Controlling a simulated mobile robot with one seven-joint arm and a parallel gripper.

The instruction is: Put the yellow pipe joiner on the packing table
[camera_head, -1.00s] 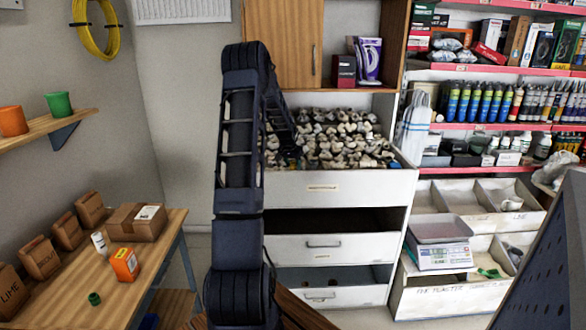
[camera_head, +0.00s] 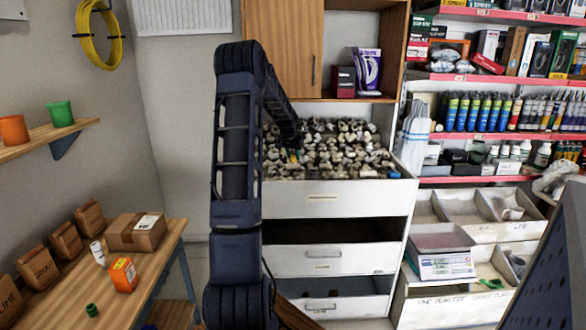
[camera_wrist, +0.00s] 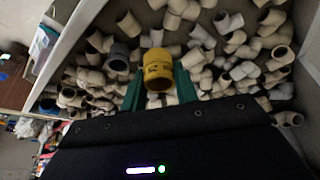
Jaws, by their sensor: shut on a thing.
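The yellow pipe joiner (camera_wrist: 157,70) shows in the wrist view between the two green fingers of my gripper (camera_wrist: 158,86). The gripper is shut on it, above a drawer full of pale pipe fittings (camera_wrist: 240,50). In the head view my gripper (camera_head: 294,156) is small, over the left part of the open top drawer (camera_head: 340,192), and the joiner is too small to make out there. A wooden table (camera_head: 150,262) at the lower left looks like the packing table.
The drawer wall (camera_wrist: 70,42) is close on the left in the wrist view. Two lower drawers (camera_head: 322,254) stand open. A scale (camera_head: 445,255) and bins stand right. The table's front right part has bare wood.

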